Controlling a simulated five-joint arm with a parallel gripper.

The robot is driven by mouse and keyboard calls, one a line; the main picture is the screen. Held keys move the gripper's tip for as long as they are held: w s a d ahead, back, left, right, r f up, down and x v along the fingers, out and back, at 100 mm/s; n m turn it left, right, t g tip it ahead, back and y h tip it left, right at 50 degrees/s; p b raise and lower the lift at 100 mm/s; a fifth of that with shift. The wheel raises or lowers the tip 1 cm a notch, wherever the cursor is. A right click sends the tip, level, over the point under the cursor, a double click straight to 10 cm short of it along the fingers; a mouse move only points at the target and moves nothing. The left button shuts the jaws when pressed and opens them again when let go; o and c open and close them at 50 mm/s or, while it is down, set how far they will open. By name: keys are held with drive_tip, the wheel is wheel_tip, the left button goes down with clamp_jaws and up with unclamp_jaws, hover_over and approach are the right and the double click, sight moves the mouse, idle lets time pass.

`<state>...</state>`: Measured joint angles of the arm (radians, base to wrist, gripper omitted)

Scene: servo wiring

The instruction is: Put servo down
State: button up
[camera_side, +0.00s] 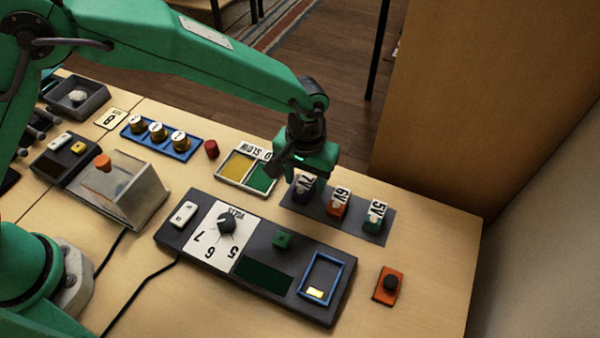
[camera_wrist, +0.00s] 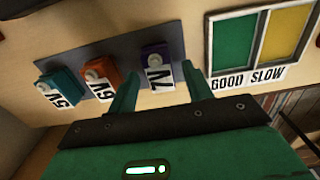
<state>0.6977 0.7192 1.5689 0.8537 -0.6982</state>
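Three servos stand in a row on a dark mat (camera_side: 333,220): a purple 7V servo (camera_side: 302,189), an orange 6V servo (camera_side: 338,203) and a teal 5V servo (camera_side: 375,218). My gripper (camera_side: 302,176) is over the purple servo and partly hides it in the side view. In the wrist view my gripper's two green fingers (camera_wrist: 159,82) are apart, on either side of the purple servo (camera_wrist: 160,68), with a gap visible on the left. The orange servo (camera_wrist: 100,78) and the teal servo (camera_wrist: 60,92) stand further left.
A tray (camera_side: 246,171) with yellow and green halves, labelled SLOW and GOOD, lies left of the mat. A dark panel (camera_side: 222,272) in front has a volts dial (camera_side: 227,223) and an empty blue-framed bay (camera_side: 324,276). A black knob on an orange base (camera_side: 389,285) stands near the edge.

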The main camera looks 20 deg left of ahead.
sight(302, 180)
drive_tip(key=shift+r, duration=0.1)
wheel_tip(302, 180, up, 12)
idle(0.9)
idle(0.4)
drive_tip(key=s+a+r+t+h, duration=0.1)
drive_tip(key=s+a+r, duration=0.1)
drive_tip(key=a+r, duration=0.6)
drive_tip(key=s+a+r+t, duration=0.2)
drive_tip(key=a+r, duration=0.1)
drive_tip(key=a, duration=0.9)
drive_tip(key=s+a+t+y, duration=0.1)
drive_tip(key=s+a+t, duration=0.1)
drive_tip(key=s+a, duration=1.1)
drive_tip(key=shift+s+a+f+t, duration=0.25)
drive_tip(key=shift+f+t, duration=0.05)
drive_tip(key=shift+f, duration=0.05)
